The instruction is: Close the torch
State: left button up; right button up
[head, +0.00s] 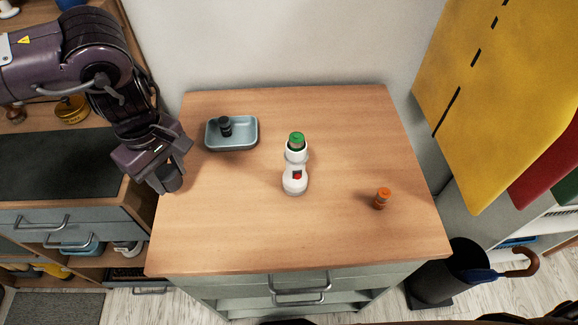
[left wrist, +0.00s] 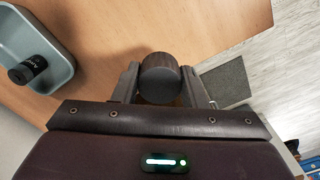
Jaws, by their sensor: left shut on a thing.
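The white torch (head: 294,180) stands upright in the middle of the wooden top, with a red switch on its side. A green-topped cylinder (head: 296,139) sticks out of its open upper end. My left gripper (head: 168,172) is at the left edge of the top, well left of the torch. In the left wrist view it is shut on a dark round cap (left wrist: 160,78), held between its two fingers. The cap (head: 172,184) also shows below the fingers in the head view. My right gripper is not in view.
A blue-grey tray (head: 245,146) holding a small black cylinder (head: 225,126) sits at the back left. An orange cylinder (head: 382,198) stands at the right. The wooden top (head: 240,225) is otherwise clear. A dark bin (head: 448,272) stands on the floor at right.

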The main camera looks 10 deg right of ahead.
aim_at(295, 161)
jog(key=j, duration=1.45)
jog(key=z, duration=1.25)
